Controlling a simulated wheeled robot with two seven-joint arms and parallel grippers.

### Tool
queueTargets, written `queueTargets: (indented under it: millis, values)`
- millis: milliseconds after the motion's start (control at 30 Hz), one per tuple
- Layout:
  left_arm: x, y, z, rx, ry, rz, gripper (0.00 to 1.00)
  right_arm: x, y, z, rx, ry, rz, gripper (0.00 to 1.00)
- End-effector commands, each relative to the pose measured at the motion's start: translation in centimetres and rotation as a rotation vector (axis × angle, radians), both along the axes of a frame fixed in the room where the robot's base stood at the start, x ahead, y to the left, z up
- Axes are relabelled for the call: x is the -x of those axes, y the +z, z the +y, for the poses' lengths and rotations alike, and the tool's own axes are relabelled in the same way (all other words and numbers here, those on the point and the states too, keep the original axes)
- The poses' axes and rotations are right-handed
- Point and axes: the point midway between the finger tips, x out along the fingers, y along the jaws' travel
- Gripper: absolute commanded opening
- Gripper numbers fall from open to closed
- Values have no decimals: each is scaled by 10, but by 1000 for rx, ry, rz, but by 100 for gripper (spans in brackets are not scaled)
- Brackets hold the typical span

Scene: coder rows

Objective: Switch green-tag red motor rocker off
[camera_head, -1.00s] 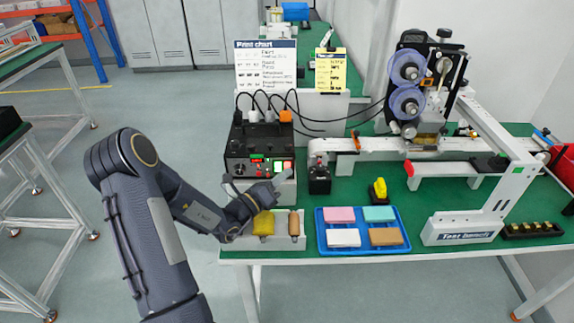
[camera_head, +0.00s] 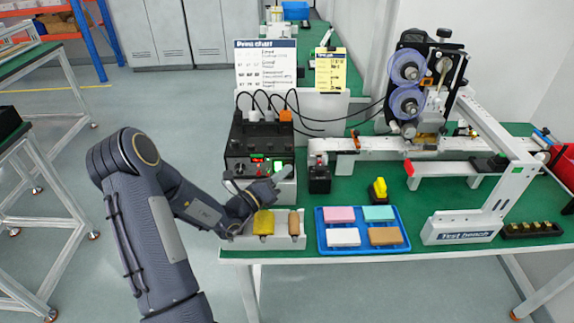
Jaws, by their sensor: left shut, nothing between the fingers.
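The black control box (camera_head: 259,143) stands at the left back of the green bench. Its front has a small red display (camera_head: 258,160), a knob and a brightly lit green rocker (camera_head: 277,166). The spot just right of the green rocker looks dark, with no red glow. A green tag is too small to make out. My left gripper (camera_head: 281,176) is shut and empty, its tips at the lower right of the box's front, just below the rockers. I cannot tell whether they touch. The gripper hides part of the panel's lower edge. My right gripper is out of view.
A holder with a yellow sponge (camera_head: 263,223) and a brown roller (camera_head: 294,223) stands below my gripper. A blue tray (camera_head: 363,249) of coloured blocks lies right of it. A black block (camera_head: 319,180) stands right of the box. Cables rise above the box.

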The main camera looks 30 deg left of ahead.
Motion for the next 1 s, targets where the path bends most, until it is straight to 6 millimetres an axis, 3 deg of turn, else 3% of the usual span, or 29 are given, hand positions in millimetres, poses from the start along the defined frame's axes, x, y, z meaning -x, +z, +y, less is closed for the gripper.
queueTargets:
  millis: [1000]
  values:
    - [16, -3, -10, 2, -1, 1, 0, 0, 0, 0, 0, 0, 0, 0]
